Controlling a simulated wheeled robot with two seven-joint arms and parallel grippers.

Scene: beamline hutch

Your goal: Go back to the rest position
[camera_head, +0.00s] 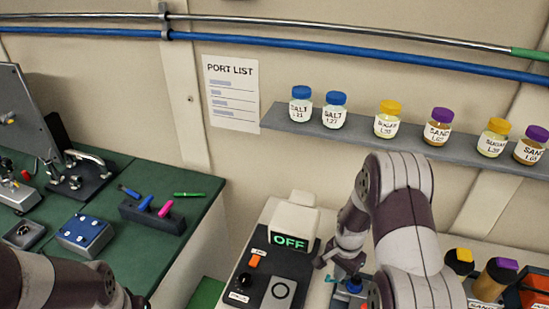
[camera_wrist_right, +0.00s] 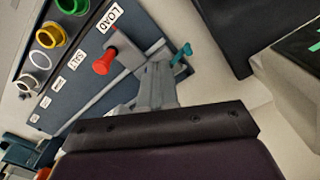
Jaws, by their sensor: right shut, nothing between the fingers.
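My right arm reaches down in the right half of the head view. My right gripper (camera_head: 322,262) is small there, beside the box with the green OFF display (camera_head: 291,242). In the right wrist view the gripper (camera_wrist_right: 181,54) has teal fingertips and is shut with nothing between them. It points past a labelled panel (camera_wrist_right: 124,84) with a red knob (camera_wrist_right: 103,62). I cannot tell whether it touches anything. Part of my left arm shows at the lower left of the head view; its gripper is out of the picture.
A grey shelf (camera_head: 270,122) holds several jars with blue, yellow and purple lids. More jars (camera_head: 459,262) stand at the lower right. Pipes run along the wall.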

